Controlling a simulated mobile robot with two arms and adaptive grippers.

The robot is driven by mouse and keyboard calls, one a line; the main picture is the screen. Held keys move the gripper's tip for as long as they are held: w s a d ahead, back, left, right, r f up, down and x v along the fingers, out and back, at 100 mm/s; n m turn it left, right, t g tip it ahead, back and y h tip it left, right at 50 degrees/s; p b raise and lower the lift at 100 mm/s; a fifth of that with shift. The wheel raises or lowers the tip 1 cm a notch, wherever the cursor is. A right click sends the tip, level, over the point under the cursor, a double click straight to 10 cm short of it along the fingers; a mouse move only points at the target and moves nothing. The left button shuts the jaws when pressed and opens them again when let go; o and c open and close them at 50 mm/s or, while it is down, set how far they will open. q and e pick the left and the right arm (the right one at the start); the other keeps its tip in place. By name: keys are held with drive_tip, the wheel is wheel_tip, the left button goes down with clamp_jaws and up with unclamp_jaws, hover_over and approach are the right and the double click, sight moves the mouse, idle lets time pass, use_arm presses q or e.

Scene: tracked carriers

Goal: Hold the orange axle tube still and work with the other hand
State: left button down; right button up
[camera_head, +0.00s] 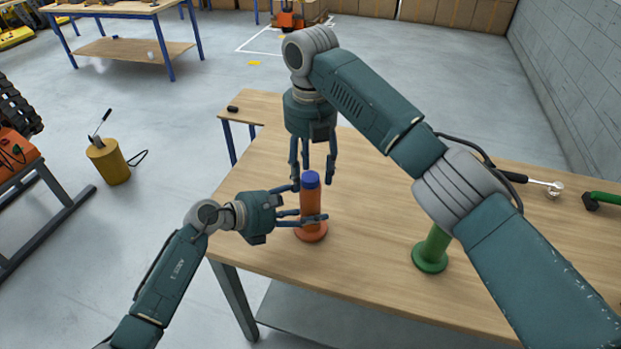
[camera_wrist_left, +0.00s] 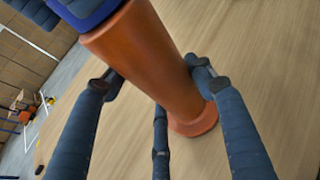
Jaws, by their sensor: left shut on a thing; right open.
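The orange axle tube (camera_head: 311,208) stands upright on its flanged base near the left end of the wooden table, with a blue cap (camera_head: 310,179) on its top. My left gripper (camera_head: 312,206) is shut on the tube from the left. In the left wrist view the orange tube (camera_wrist_left: 150,60) passes between the fingers of my left gripper (camera_wrist_left: 158,85), and its flange rests on the wood.
A green flanged tube (camera_head: 431,250) stands on the table (camera_head: 360,260) to the right, partly behind my right arm. A black-handled tool (camera_head: 535,183) and a green-handled tool (camera_head: 603,198) lie at the far right. A small black item (camera_head: 233,109) lies at the far left corner.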

drive_tip(key=m, duration=1.3)
drive_tip(key=shift+m, duration=0.4)
drive_tip(key=m, duration=0.4)
drive_tip(key=shift+m, duration=0.4)
drive_tip(key=shift+c, duration=0.3)
drive_tip(key=c, duration=0.9)
drive_tip(key=shift+c, duration=0.2)
